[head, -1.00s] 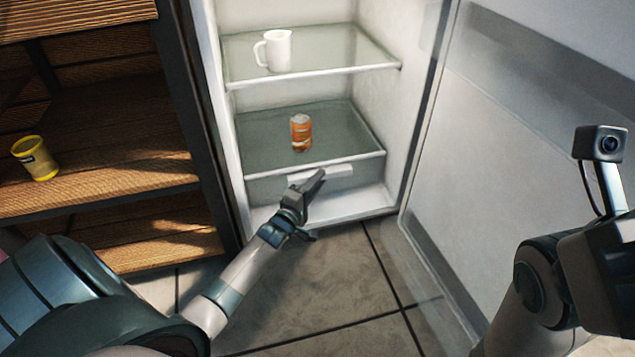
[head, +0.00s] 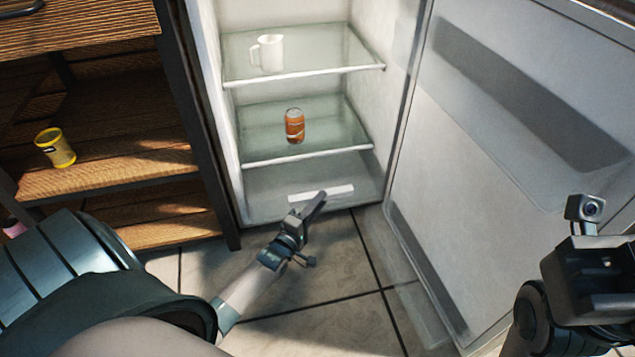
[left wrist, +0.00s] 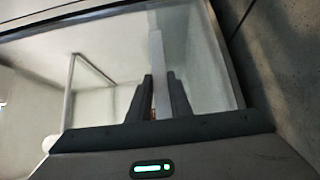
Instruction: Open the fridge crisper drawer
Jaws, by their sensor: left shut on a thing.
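The fridge's crisper drawer (head: 265,203) is a clear grey box under the lower glass shelf. It stands out in front of that shelf's edge. Its long white handle (head: 338,190) runs across the front. My left gripper (head: 314,203) is at the handle, shut on it. In the left wrist view, the pale handle (left wrist: 156,52) runs between the two dark fingers of the gripper (left wrist: 160,88). My right gripper (head: 592,280) is at the lower right, away from the drawer; its fingers do not show clearly.
The fridge door (head: 500,140) stands wide open at the right. An orange can (head: 294,126) stands on the lower shelf (head: 345,140), a white mug (head: 270,53) on the upper one. A wooden shelf unit (head: 110,180) with a yellow cup (head: 56,148) stands left. Tiled floor lies in front.

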